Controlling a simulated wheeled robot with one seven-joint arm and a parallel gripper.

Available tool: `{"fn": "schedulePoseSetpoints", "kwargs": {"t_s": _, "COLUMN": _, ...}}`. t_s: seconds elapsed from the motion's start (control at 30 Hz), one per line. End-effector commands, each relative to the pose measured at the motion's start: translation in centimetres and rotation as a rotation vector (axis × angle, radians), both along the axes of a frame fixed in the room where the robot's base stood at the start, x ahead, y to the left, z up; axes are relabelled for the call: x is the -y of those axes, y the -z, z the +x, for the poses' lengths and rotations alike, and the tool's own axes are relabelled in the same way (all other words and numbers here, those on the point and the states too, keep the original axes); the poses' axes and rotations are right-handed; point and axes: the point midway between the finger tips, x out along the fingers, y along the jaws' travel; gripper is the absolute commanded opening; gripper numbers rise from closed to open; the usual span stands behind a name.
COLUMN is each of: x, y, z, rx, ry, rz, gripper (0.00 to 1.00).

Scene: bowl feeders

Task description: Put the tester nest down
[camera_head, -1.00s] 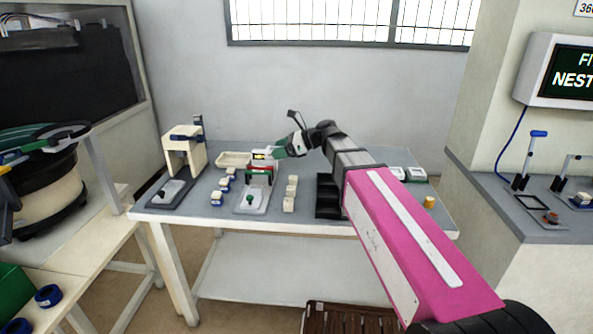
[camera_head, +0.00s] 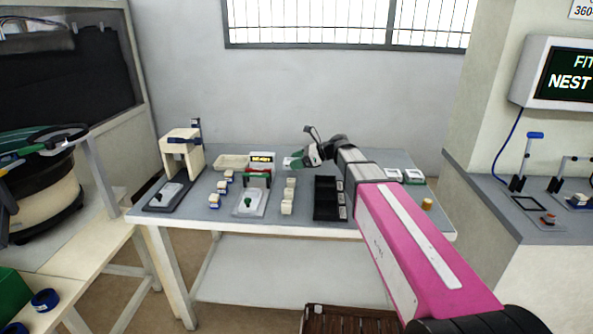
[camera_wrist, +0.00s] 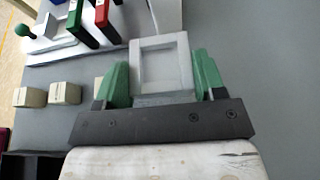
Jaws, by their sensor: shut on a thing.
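The tester nest (camera_wrist: 160,42) is a pale grey square block with a framed recess in the wrist view. My gripper (camera_wrist: 163,84) is shut on it, with one green finger on each side. The nest shows there only as a small pale shape at the fingertips. Whether its underside touches the table is hidden. A fixture with red and green bars and a green knob (camera_head: 248,202) stands in front of the tester.
Several small cream blocks (camera_head: 288,195) stand in a row in front of my gripper. A black compartment tray (camera_head: 326,198) is right of them. The tabletop right of the nest is bare in the wrist view.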

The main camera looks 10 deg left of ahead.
Motion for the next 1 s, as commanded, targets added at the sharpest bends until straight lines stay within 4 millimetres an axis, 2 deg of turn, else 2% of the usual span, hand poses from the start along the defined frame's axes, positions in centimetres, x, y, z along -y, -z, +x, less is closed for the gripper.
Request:
{"fn": "schedulePoseSetpoints", "kwargs": {"t_s": 0.3, "x": 0.0, "y": 3.6, "z": 0.0, "rx": -0.001, "ry": 0.0, "rz": 0.0, "gripper": 0.32}}
{"fn": "schedulePoseSetpoints", "kwargs": {"t_s": 0.67, "x": 0.0, "y": 3.9, "z": -0.1, "rx": 0.0, "ry": 0.0, "rz": 0.0, "gripper": 0.32}}
{"fn": "schedulePoseSetpoints", "kwargs": {"t_s": 0.7, "x": 0.0, "y": 4.0, "z": -0.1, "rx": 0.0, "ry": 0.0, "rz": 0.0, "gripper": 0.67}}
{"fn": "schedulePoseSetpoints", "kwargs": {"t_s": 0.77, "x": 0.0, "y": 4.0, "z": -0.1, "rx": 0.0, "ry": 0.0, "rz": 0.0, "gripper": 0.86}}
{"fn": "schedulePoseSetpoints", "kwargs": {"t_s": 0.8, "x": 0.0, "y": 4.0, "z": -0.1, "rx": 0.0, "ry": 0.0, "rz": 0.0, "gripper": 0.89}}
{"fn": "schedulePoseSetpoints", "kwargs": {"t_s": 1.0, "x": 0.0, "y": 4.0, "z": -0.1, "rx": 0.0, "ry": 0.0, "rz": 0.0, "gripper": 0.89}}
